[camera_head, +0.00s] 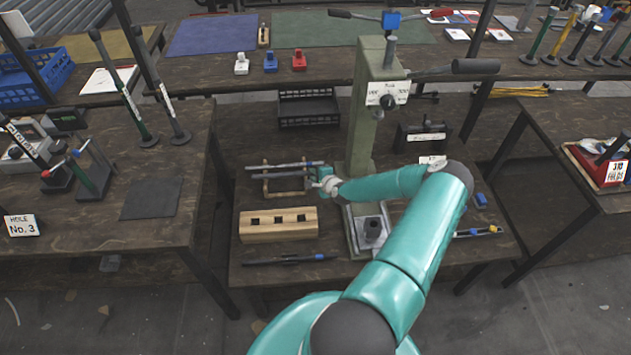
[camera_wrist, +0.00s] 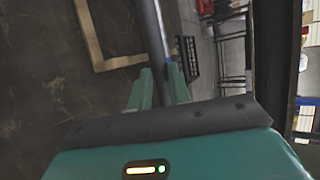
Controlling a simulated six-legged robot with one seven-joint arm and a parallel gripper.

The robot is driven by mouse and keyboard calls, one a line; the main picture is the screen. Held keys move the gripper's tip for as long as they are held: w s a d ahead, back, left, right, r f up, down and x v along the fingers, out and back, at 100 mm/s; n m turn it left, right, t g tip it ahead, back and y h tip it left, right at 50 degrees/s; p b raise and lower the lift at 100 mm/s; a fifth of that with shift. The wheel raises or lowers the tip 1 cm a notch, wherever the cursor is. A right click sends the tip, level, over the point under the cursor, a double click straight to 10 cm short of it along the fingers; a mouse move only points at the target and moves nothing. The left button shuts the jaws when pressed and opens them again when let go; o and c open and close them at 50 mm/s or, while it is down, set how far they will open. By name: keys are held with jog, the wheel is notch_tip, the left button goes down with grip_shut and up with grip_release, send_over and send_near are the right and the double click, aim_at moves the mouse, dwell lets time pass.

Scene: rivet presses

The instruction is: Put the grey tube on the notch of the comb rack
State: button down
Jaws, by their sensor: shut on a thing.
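The grey tube (camera_head: 284,166) lies nearly level in the head view, its right end at my gripper (camera_head: 318,173). In the wrist view the tube (camera_wrist: 152,35) runs up from between the fingers of my gripper (camera_wrist: 160,88), which is shut on it. The comb rack (camera_head: 266,188), a light wooden frame, stands just left of my gripper on the middle table. In the wrist view part of its wood (camera_wrist: 90,38) shows left of the tube. The tube passes over or along the rack; I cannot tell whether it touches a notch.
A wooden block with square holes (camera_head: 278,233) sits in front of the rack. The green press (camera_head: 365,125) stands close to the right of my gripper. A dark rod with a blue part (camera_head: 290,260) lies at the front edge. A black crate (camera_head: 308,112) is behind.

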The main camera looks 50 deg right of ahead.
jog(key=f, duration=0.3)
jog(key=shift+s+d+f, duration=0.1)
jog(key=shift+d+f, duration=0.15)
jog(key=shift+f, duration=0.05)
jog(key=c, duration=1.3)
grip_release()
jog(key=shift+s+r, duration=0.1)
jog(key=v, duration=1.1)
jog(key=shift+s+r, duration=0.2)
jog(key=shift+s, duration=0.15)
